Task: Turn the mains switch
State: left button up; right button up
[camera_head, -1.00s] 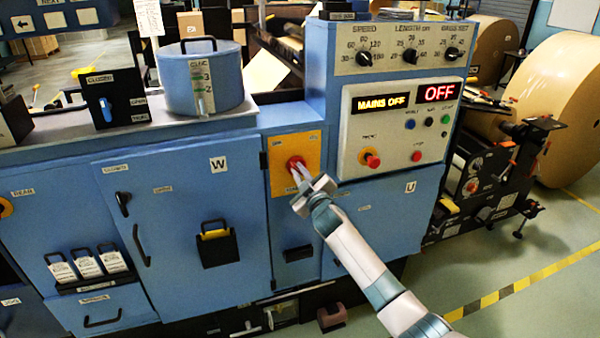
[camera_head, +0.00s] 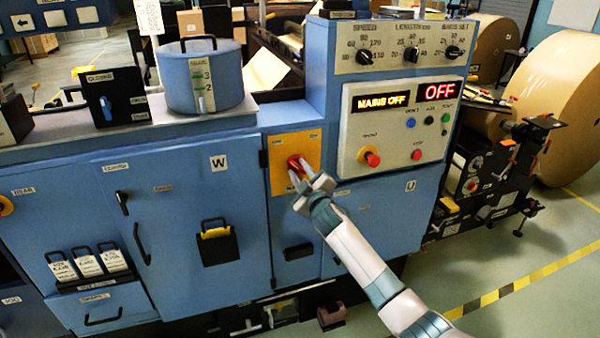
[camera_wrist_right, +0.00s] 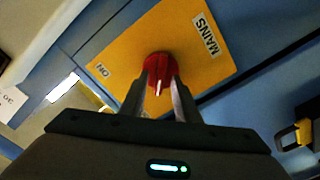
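The mains switch (camera_head: 294,162) is a red rotary knob on a yellow plate (camera_head: 308,141) on the blue machine's front. It also shows in the right wrist view (camera_wrist_right: 161,67), its white mark pointing toward my gripper, with an "ON" label at the plate's left and "MAINS" at upper right. My right gripper (camera_head: 302,170) is at the knob. Its fingers (camera_wrist_right: 162,84) are apart, one on each side of the knob's front; I cannot tell whether they touch it. The display (camera_head: 381,102) reads "MAINS OFF". My left gripper is not in view.
A white control panel (camera_head: 400,129) with a red knob (camera_head: 371,158) and buttons is right of the plate. A black holder (camera_head: 217,245) and a door handle (camera_head: 141,244) stick out at left. A large kraft roll (camera_head: 565,105) stands at right.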

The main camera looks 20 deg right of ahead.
jog(key=shift+s, duration=0.1)
